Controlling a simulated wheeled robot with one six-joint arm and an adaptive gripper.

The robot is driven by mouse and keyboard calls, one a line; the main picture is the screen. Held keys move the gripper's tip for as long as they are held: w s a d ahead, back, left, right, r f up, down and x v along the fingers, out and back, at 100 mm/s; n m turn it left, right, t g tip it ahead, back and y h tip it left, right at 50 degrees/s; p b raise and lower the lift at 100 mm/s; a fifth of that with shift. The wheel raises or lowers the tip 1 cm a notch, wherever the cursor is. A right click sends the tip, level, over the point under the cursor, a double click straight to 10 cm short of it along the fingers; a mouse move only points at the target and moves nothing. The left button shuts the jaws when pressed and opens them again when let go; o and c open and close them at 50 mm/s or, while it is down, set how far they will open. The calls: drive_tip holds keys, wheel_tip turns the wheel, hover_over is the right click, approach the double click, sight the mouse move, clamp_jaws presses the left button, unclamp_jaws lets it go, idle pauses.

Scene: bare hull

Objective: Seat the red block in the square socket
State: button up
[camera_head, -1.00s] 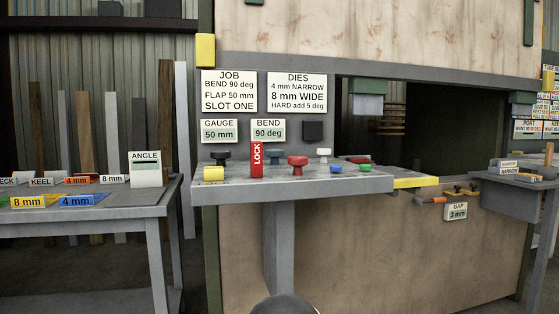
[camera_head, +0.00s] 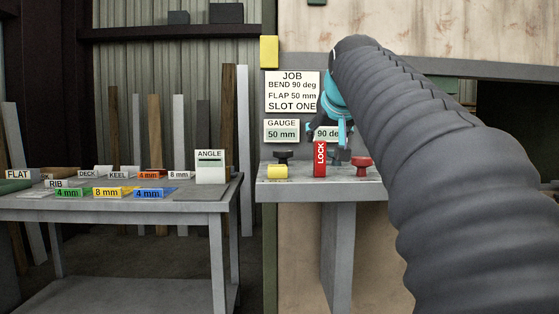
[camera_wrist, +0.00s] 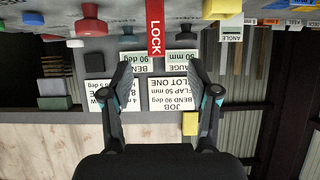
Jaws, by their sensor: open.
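The red block (camera_head: 320,158), marked LOCK, stands upright near the front edge of the grey shelf (camera_head: 300,195). In the upside-down wrist view, the red block (camera_wrist: 155,28) is at the top middle, beyond my fingertips. My gripper (camera_head: 337,133) is in front of the sign panel, above and close to the block in the picture. The wrist view shows my gripper (camera_wrist: 161,70) open, with nothing between its fingers. A dark square (camera_wrist: 94,62) shows on the panel; I cannot tell whether it is the square socket. My arm hides the right part of the shelf in the head view.
A yellow block (camera_head: 278,172), a black knob (camera_head: 283,156) and a red knob (camera_head: 362,165) stand on the shelf around the red block. A side table (camera_head: 180,200) at left holds labelled blocks and an ANGLE stand (camera_head: 210,167). A gap separates table and shelf.

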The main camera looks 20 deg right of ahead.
sight(321, 153)
drive_tip(key=x, duration=0.8)
drive_tip(key=shift+w+d, duration=0.1)
drive_tip(key=shift+w, duration=0.05)
drive_tip(key=shift+d+x, duration=0.15)
drive_tip(key=shift+x, duration=1.2)
drive_tip(key=shift+d+x, duration=0.15)
drive_tip(key=shift+x, duration=1.15)
drive_tip(key=shift+r, duration=0.2)
clamp_jaws()
